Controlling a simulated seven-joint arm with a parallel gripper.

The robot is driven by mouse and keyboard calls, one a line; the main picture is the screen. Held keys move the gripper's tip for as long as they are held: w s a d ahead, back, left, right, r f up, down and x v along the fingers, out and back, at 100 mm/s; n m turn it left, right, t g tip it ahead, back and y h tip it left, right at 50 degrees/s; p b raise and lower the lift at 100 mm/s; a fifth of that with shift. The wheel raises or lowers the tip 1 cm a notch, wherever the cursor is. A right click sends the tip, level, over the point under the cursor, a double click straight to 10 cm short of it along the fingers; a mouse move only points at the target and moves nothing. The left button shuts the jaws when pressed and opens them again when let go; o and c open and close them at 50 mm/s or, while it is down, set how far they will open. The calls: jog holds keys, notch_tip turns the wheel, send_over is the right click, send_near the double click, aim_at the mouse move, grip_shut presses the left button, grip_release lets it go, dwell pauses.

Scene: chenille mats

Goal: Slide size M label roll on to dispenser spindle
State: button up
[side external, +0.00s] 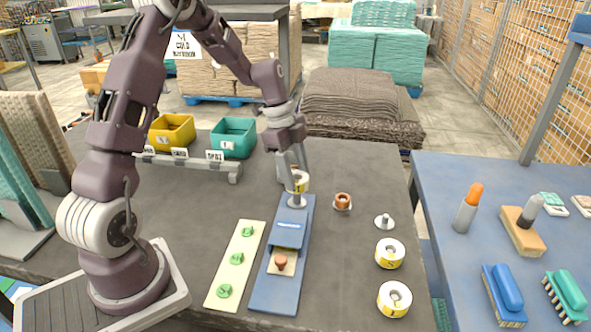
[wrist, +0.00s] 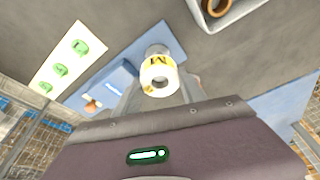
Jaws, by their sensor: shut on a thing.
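The size M label roll (wrist: 158,80), white with a yellow band and a black M, is between the fingers of my gripper (side external: 297,172). My gripper is shut on it and points down over the far end of the blue dispenser (side external: 262,296). In the side view the roll (side external: 301,184) is right above the pale spindle (side external: 296,201). A pale round part of the spindle also shows beside the roll in the wrist view (wrist: 156,50). I cannot tell whether the spindle tip is inside the roll's bore.
Two yellow-white rolls (side external: 389,253) (side external: 394,299), a small grey peg (side external: 384,222) and a copper-coloured piece (side external: 342,201) stand to the right. A pale green board (side external: 216,294) lies left of the dispenser. Yellow (side external: 172,131) and teal (side external: 233,138) bins stand behind.

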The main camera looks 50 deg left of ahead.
jog(key=shift+f, duration=2.55)
jog(key=o, duration=1.5)
jog(key=shift+c, duration=0.2)
jog(key=v, duration=0.7)
jog(key=shift+r, duration=0.1)
jog(key=shift+d, duration=0.1)
